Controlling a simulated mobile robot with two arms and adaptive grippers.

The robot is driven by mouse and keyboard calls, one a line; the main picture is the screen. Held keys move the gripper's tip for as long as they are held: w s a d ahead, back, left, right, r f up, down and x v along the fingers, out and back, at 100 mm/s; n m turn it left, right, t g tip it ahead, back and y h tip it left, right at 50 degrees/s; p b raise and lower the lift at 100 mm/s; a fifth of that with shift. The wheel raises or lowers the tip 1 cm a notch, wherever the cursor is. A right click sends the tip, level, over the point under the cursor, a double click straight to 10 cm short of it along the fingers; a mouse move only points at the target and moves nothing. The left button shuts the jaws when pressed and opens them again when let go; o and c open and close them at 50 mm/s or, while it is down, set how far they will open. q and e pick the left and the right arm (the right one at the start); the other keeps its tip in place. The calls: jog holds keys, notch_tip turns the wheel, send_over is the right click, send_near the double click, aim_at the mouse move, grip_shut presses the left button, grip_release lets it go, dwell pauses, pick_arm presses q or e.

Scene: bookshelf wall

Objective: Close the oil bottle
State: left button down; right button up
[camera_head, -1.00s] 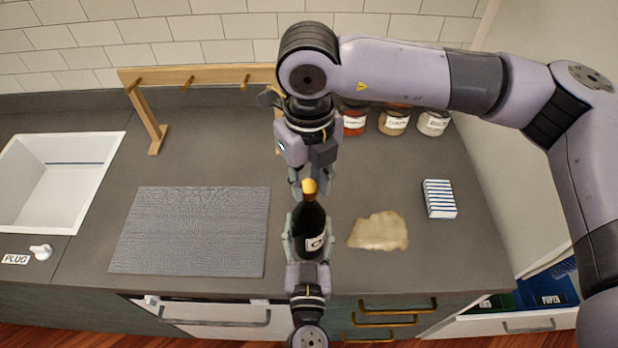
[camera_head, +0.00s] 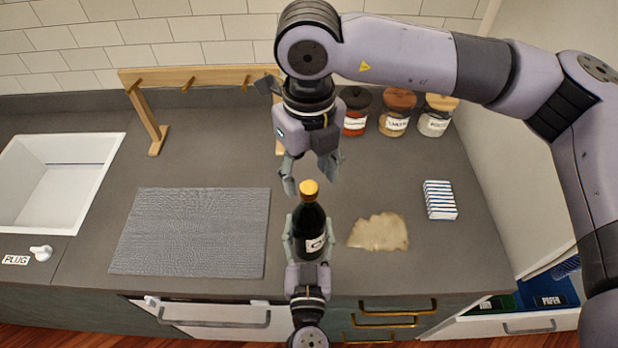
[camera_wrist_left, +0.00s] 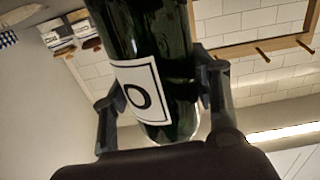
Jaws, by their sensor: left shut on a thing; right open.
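The oil bottle (camera_head: 309,221) is dark with a white label and stands upright near the counter's front edge. A yellow cap (camera_head: 309,190) sits on its top. My left gripper (camera_head: 309,243) is shut around the bottle's body from the front. My right gripper (camera_head: 309,187) points down from behind the bottle. It is open, with its fingers apart, just above and behind the cap, and holds nothing.
Lidded jars (camera_head: 396,115) stand at the back. A grey mat (camera_head: 192,232), a wooden rack (camera_head: 150,130) and a white sink (camera_head: 60,180) are to the left.

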notch_tip(320, 180, up, 9)
jog(key=shift+r, duration=0.2)
pick_arm(q)
jog(key=c, duration=0.5)
grip_release()
jog(key=s, duration=1.2)
